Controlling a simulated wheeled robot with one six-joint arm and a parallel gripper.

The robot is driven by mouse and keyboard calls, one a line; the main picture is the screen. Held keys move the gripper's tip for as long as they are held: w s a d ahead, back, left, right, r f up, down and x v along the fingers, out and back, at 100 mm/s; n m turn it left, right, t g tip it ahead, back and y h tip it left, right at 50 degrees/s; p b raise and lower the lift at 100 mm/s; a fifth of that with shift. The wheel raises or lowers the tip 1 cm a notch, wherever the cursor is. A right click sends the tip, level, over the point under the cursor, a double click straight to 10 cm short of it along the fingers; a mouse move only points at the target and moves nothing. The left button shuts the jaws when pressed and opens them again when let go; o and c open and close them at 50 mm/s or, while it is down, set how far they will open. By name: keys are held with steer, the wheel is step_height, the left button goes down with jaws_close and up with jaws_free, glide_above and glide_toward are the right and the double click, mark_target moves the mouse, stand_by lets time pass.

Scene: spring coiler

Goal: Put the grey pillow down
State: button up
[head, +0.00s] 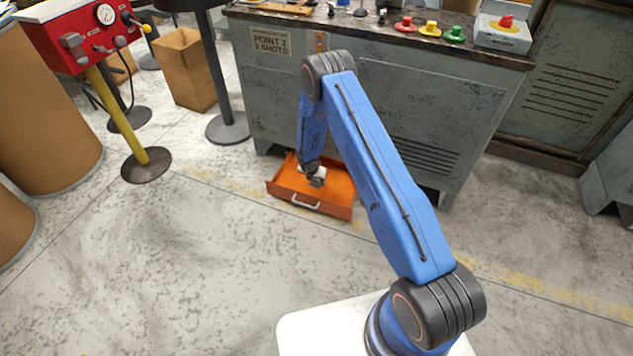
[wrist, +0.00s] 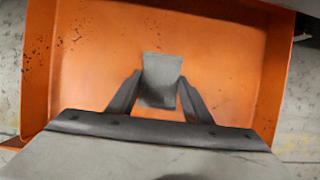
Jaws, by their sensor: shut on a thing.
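The grey pillow (wrist: 161,78) is a small grey block seen between my two fingers in the wrist view. My gripper (wrist: 158,98) is shut on it. In the head view my gripper (head: 317,181) reaches down into an open orange drawer (head: 335,206). The orange drawer (wrist: 228,50) fills most of the wrist view below the pillow. The pillow is over the drawer's inside; I cannot tell whether it touches the drawer floor. In the head view the pillow is too small and too covered by my gripper to make out.
The drawer stands out at the foot of a grey cabinet (head: 275,95). Red, yellow and green buttons (head: 430,29) are on the cabinet top. A black stand base (head: 228,128) and a cardboard box (head: 184,70) stand to the left. The floor in front is clear.

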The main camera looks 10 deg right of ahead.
steer(key=shift+f, duration=0.35)
steer(key=shift+f, duration=0.1)
steer(key=o, duration=1)
steer(key=v, duration=1.2)
